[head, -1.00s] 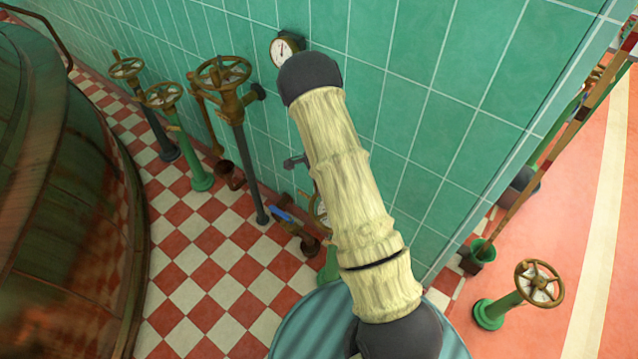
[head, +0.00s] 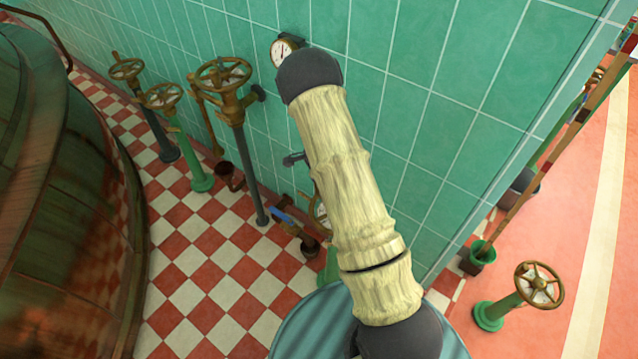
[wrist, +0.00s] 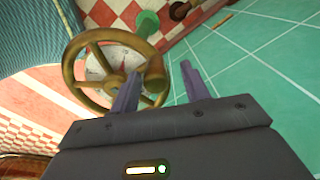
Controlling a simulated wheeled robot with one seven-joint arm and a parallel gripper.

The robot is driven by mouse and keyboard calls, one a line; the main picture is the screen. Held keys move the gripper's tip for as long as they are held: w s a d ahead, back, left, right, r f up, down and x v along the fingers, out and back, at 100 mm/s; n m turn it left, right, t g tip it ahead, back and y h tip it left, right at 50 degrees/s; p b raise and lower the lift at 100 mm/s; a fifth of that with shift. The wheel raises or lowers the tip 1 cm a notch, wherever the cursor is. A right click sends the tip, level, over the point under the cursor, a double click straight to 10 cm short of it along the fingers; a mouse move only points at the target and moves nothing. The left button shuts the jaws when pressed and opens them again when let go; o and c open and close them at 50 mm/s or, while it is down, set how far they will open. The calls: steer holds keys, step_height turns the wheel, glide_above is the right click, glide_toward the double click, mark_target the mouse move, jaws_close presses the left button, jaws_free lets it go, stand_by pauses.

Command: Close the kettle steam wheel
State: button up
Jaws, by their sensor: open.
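In the wrist view a brass handwheel (wrist: 84,91) with spokes stands just beyond my gripper (wrist: 160,88), over a round white dial and a green post (wrist: 146,24). My gripper is open, and its two purple fingers point toward the wheel's right rim. The left finger overlaps the rim in the picture. I cannot tell whether it touches. In the head view my arm hides most of a handwheel (head: 320,212) beside the wall, and my gripper is hidden. I cannot tell which wheel is the kettle steam wheel.
Several other valve wheels stand along the green tiled wall (head: 410,110), including a tall brass one (head: 222,75). A large copper kettle (head: 60,200) fills the left. Another handwheel (head: 539,284) on a green post stands at the right. Checkered floor (head: 200,290) lies open between kettle and wall.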

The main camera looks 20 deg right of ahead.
step_height(320, 180, up, 16)
steer(key=p, duration=0.1)
steer(key=shift+a, duration=0.1)
stand_by(0.5)
steer(key=s+a+r+n+t, duration=0.15)
steer(key=s+r+n, duration=0.25)
steer(key=s+n, duration=0.55)
steer(key=s+a+r+n+t, duration=0.15)
steer(key=s+r+n, duration=0.45)
steer(key=s, duration=0.6)
step_height(320, 180, up, 11)
steer(key=p, duration=1.2)
steer(key=shift+a+n, duration=0.25)
steer(key=shift+n, duration=0.1)
